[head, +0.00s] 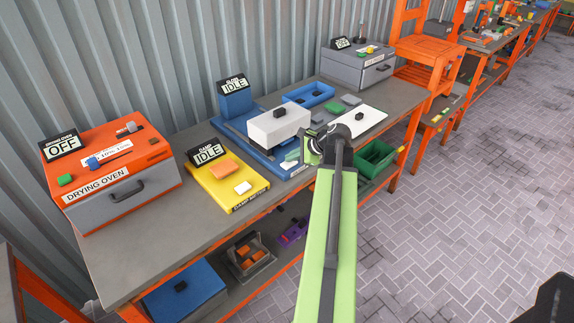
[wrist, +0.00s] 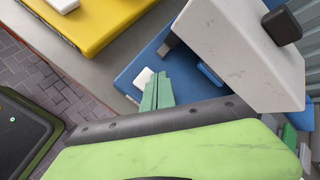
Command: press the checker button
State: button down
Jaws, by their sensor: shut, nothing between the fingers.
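The blue checker station (head: 262,150) stands mid-bench with an upright display (head: 235,86) reading IDLE. A white box-shaped hood with a dark knob (head: 275,127) stands over its base. In the wrist view, a small white button (wrist: 144,77) sits on the blue base (wrist: 130,76), left of the hood (wrist: 245,50). My gripper's green fingers (wrist: 160,76) are shut and empty, with their tips right beside the button. I cannot tell whether they touch it. In the head view, my gripper (head: 291,156) is at the base's front edge, and the button cannot be made out there.
A yellow damp meter (head: 215,200) with its own white button stands to the left, beyond it an orange-topped drying oven (head: 110,165). A white plate (head: 365,118) and grey case (head: 350,75) are to the right. A green crate (head: 375,160) sits below the bench edge.

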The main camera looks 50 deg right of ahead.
aim_at(292, 163)
jog(key=shift+f, duration=0.3)
jog(key=shift+r, duration=0.1)
dwell(0.3)
jog(key=shift+r+p, duration=0.7)
jog(key=shift+r, duration=0.15)
notch_tip(292, 163, up, 5)
jog(key=p, duration=0.5)
jog(key=shift+r, duration=0.15)
